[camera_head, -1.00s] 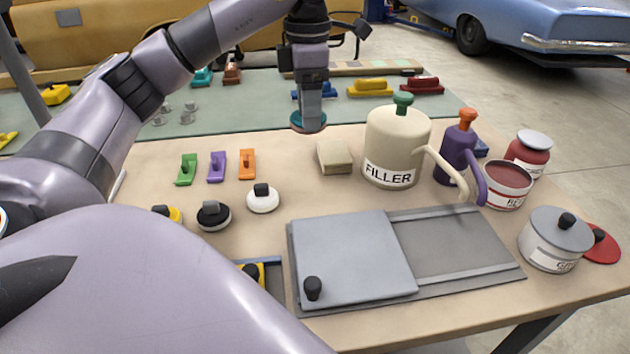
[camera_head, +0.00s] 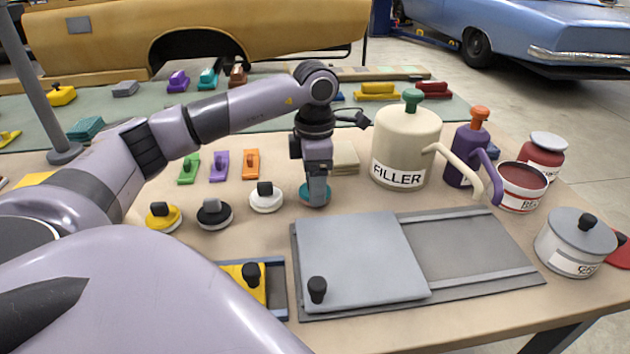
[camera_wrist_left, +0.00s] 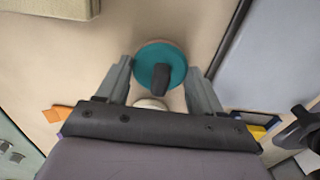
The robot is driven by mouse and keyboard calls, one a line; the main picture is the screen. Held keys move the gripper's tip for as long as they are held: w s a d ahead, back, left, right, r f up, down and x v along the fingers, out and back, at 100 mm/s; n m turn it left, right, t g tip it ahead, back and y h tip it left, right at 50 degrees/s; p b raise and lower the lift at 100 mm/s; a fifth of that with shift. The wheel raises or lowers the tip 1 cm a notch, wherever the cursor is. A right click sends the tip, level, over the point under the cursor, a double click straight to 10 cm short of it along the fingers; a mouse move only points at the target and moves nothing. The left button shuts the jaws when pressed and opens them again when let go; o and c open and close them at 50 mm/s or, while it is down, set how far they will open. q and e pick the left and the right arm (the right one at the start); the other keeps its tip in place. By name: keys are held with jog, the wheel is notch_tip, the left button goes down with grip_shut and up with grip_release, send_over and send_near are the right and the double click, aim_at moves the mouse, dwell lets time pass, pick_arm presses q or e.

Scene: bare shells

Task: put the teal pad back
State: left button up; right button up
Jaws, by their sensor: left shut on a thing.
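The teal pad (camera_head: 306,194) is a round disc under my left gripper (camera_head: 317,198), at or just above the bench top; I cannot tell if it touches. It sits right of the white pad (camera_head: 266,200), in line with the black pad (camera_head: 214,214) and yellow pad (camera_head: 163,217). In the left wrist view the teal pad (camera_wrist_left: 148,55) with its dark knob lies between the fingers of my left gripper (camera_wrist_left: 160,80), which is shut on it. The fingers hide part of the pad in the head view. My right gripper is not in view.
A grey board with a sliding lid (camera_head: 360,262) lies just in front. The cream filler jug (camera_head: 400,150) and beige block (camera_head: 344,158) stand behind and to the right. Green, purple and orange tools (camera_head: 219,167) stand behind the pad row.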

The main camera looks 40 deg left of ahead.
pick_arm(q)
jog(key=shift+f, duration=0.15)
jog(key=o, duration=1)
notch_tip(320, 180, up, 12)
jog(key=p, duration=0.1)
jog(key=shift+r+p, duration=0.2)
jog(key=shift+p, duration=0.1)
jog(key=shift+f, duration=0.1)
